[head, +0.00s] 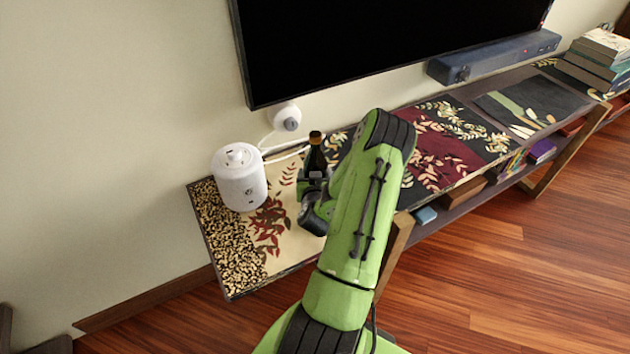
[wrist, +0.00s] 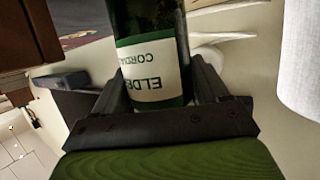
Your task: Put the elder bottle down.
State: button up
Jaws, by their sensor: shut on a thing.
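The elder bottle (head: 316,158) is dark green with a dark cap and stands upright above the left part of the low shelf unit's top (head: 290,243). In the wrist view, the elder bottle (wrist: 150,70) appears upside down, with a pale label reading "ELDE" and "CORD". My gripper (head: 313,183) is shut on it, and both fingers flank the glass in the wrist view (wrist: 152,90). My gripper and arm hide the bottle's lower part in the head view, so I cannot tell whether its base touches the top.
A white rice-cooker-like appliance (head: 239,177) stands close left of the bottle, with a cable behind. A television (head: 380,40) hangs above. A soundbar (head: 495,57) and a book stack (head: 600,55) sit to the right. The patterned top in front of the appliance is clear.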

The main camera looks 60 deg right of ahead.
jog(key=o, duration=1.6)
jog(key=shift+o, duration=0.2)
jog(key=p+v, duration=1.1)
jog(key=v, duration=0.1)
jog(key=shift+w+r, duration=0.1)
jog(key=shift+r, duration=0.05)
